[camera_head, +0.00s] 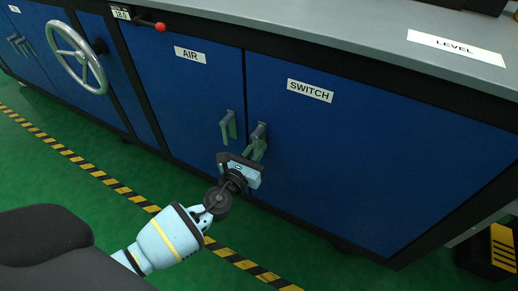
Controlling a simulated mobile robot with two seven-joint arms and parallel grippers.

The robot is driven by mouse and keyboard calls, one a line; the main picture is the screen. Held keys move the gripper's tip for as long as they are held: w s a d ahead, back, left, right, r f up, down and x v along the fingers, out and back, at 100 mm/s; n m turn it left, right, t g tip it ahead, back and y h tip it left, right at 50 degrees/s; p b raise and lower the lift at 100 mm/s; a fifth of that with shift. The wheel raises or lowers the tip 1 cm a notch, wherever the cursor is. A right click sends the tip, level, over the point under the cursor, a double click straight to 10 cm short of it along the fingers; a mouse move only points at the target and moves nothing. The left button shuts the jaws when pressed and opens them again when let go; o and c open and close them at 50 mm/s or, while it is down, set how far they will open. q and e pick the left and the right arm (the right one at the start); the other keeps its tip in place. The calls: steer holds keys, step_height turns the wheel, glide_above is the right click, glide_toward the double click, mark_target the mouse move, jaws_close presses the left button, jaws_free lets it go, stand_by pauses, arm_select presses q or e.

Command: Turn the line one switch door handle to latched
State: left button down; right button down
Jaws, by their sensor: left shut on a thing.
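The blue switch door (350,160) carries a white SWITCH label (310,91) and fills the middle right of the head view. Its grey handle (258,134) sits near the door's left edge, its lower part slanting down and left. My left gripper (251,158) reaches up from below and is shut on the lower end of this handle. The gripper body and fingers hide part of the handle's tip. My right gripper is not in view.
The AIR door (185,95) is left of the switch door, with its own handle (228,125) close beside my gripper. A handwheel (77,57) and a red-knobbed lever (160,27) are farther left. A grey worktop (380,38) overhangs the doors. Green floor lies in front.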

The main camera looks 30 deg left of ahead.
arm_select(q)
steer(key=shift+a+m, duration=0.2)
steer(key=shift+m, duration=0.2)
steer(key=c, duration=1.4)
jaws_free()
steer(key=s+p, duration=0.1)
steer(key=s, duration=0.6)
steer(key=shift+s+a, duration=0.15)
steer(key=shift+s, duration=0.25)
